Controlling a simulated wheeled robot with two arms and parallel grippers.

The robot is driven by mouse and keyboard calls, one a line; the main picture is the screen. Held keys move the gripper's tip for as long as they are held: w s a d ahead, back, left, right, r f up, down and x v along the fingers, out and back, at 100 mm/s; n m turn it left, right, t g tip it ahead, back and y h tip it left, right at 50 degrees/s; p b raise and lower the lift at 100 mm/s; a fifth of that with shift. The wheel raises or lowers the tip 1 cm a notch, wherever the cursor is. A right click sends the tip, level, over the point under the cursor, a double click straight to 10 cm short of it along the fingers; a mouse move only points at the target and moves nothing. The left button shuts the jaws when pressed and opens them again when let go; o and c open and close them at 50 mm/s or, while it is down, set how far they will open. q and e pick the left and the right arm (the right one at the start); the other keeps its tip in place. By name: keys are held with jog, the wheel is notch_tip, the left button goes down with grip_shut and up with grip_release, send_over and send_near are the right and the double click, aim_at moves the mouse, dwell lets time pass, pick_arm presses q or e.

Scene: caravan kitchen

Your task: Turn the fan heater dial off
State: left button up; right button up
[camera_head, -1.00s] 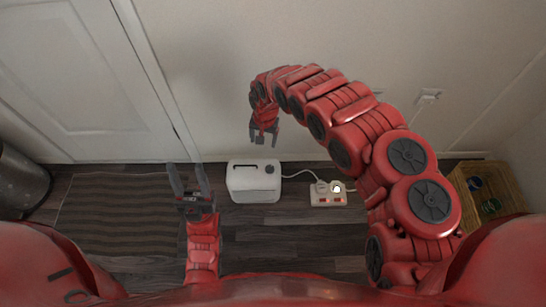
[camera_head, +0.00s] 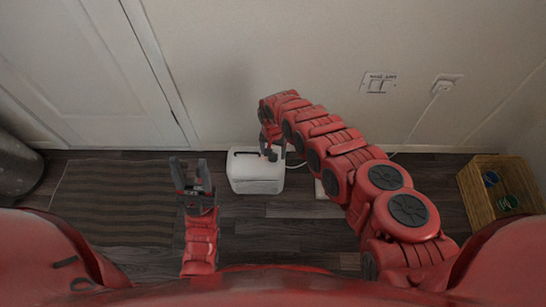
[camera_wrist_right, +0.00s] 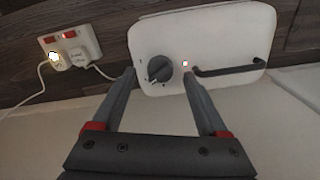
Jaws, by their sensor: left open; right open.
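The white fan heater (camera_head: 256,178) stands on the dark floor by the wall. In the right wrist view its white top (camera_wrist_right: 230,35) fills the upper middle, with a dark handle (camera_wrist_right: 232,69) at right and a small lit light. The dark round dial (camera_wrist_right: 159,69) shows between the tips of my right gripper (camera_wrist_right: 158,75), which is open; I cannot tell if the fingers touch the dial. In the head view my right gripper (camera_head: 271,152) is over the heater's back right top and hides the dial. My left gripper (camera_head: 190,170) is open and empty, left of the heater.
A power strip (camera_wrist_right: 68,48) with plugs lies beside the heater, mostly hidden by my right arm in the head view. A wicker basket (camera_head: 480,200) stands at right, a striped mat (camera_head: 115,200) at left. A wall switch (camera_head: 379,83) and socket (camera_head: 445,85) are above.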

jog(key=shift+f+b, duration=0.3)
jog(key=shift+f, duration=0.55)
grip_shut()
